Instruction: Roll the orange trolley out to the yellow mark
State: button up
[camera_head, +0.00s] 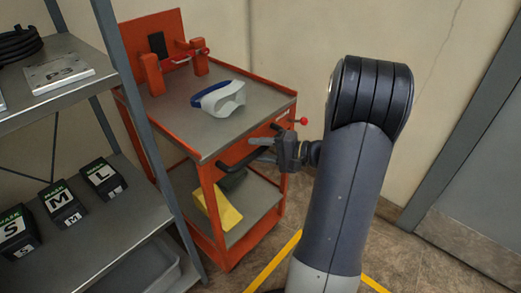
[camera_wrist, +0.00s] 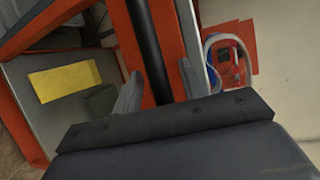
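The orange trolley (camera_head: 207,190) stands against the wall beside the shelf rack, with grey shelves and a black handle bar (camera_head: 236,163) on its near side. My gripper (camera_head: 262,148) is at this handle. In the wrist view the black bar (camera_wrist: 146,35) runs between the two fingers of my gripper (camera_wrist: 161,70), with a visible gap to them, so the fingers look open around it. Yellow floor lines (camera_head: 272,262) show in front of the trolley, partly hidden by my arm.
A white-and-blue mask (camera_head: 222,98) lies on the trolley top; a yellow item (camera_head: 220,208) is on its lower shelf. A red-tipped lever (camera_head: 302,121) sticks out at its right corner. The metal rack (camera_head: 135,213) with mask boxes stands close at left. A grey door (camera_head: 480,190) is at right.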

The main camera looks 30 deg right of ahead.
grip_shut()
dwell(0.3)
dwell(0.3)
